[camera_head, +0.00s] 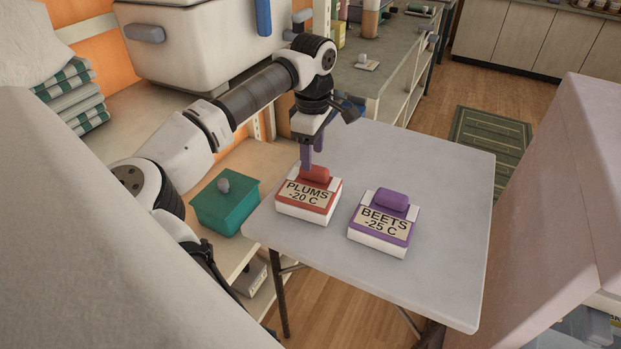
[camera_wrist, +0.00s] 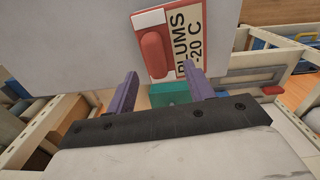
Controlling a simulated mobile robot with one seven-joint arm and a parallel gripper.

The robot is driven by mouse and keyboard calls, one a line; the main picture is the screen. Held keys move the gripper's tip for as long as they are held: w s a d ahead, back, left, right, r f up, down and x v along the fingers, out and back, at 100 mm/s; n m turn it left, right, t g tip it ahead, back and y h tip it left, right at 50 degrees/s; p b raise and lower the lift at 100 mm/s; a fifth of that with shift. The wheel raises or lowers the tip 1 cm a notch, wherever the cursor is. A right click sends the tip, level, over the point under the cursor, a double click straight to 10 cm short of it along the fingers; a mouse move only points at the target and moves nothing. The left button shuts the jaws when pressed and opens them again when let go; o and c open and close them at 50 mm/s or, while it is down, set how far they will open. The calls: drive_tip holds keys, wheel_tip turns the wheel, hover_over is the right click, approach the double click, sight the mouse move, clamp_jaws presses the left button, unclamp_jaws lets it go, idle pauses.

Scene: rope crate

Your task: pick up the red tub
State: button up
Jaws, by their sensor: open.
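The red tub (camera_head: 308,197) has a red lid with a raised red handle, a white base and a label reading "PLUMS -20 C". It sits upright near the left edge of the grey table (camera_head: 440,180). My gripper (camera_head: 311,165) points down just above and beside the red handle, and its fingers hide part of the view there. In the wrist view the gripper (camera_wrist: 158,85) has its two purple fingers apart with nothing between them. The red tub (camera_wrist: 168,45) lies beyond the fingertips there, with its handle (camera_wrist: 154,53) ahead of the gap.
A purple tub (camera_head: 384,222) labelled "BEETS -25 C" stands close to the right of the red tub. A teal box (camera_head: 225,203) with a grey knob sits on a lower shelf at left. The table's right and back parts are clear. A pale pink block (camera_head: 570,190) stands at right.

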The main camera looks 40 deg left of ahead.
sight(314, 167)
drive_tip(key=shift+w+f+p, duration=0.2)
drive_tip(key=shift+f+p, duration=0.1)
drive_tip(key=shift+f, duration=1.2)
drive_tip(key=shift+w+f+p, duration=0.15)
drive_tip(key=shift+f+p, duration=0.1)
drive_tip(key=shift+f, duration=1.2)
clamp_jaws()
drive_tip(key=shift+r, duration=0.15)
wheel_tip(314, 167, up, 20)
drive_tip(key=shift+b, duration=0.45)
